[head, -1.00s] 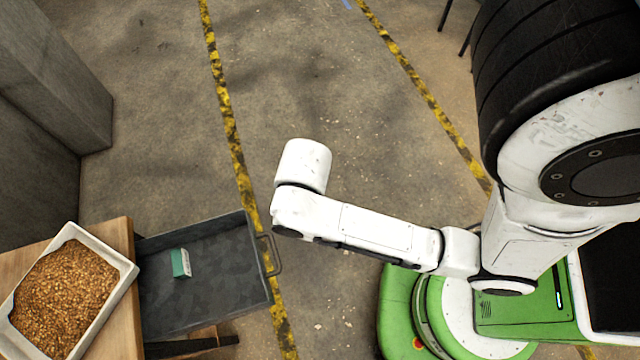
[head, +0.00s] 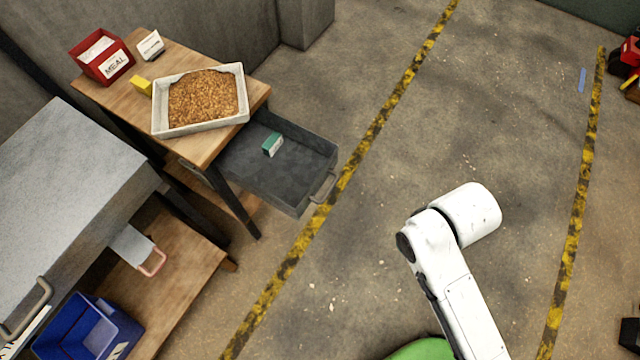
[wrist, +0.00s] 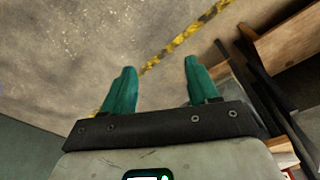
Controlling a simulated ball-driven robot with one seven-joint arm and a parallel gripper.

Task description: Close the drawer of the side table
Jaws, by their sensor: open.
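The side table (head: 190,148) has a wooden top and dark legs, at the upper left of the head view. Its grey metal drawer (head: 304,165) is pulled out to the right, open over the floor. The drawer's bar handle (head: 323,187) is on its outer front. A small green-and-white box (head: 272,145) lies inside. In the wrist view my gripper (wrist: 160,66) has its two green fingers apart with nothing between them. In the head view only my white arm shows, right of the drawer and apart from it; the gripper is hidden there.
A tray of grain (head: 203,100), a red MEAL box (head: 103,60), a yellow block (head: 141,86) and a white card (head: 151,46) stand on the table. A grey cabinet (head: 70,190) and a blue bin (head: 88,328) are at left. Floor between drawer and arm is clear.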

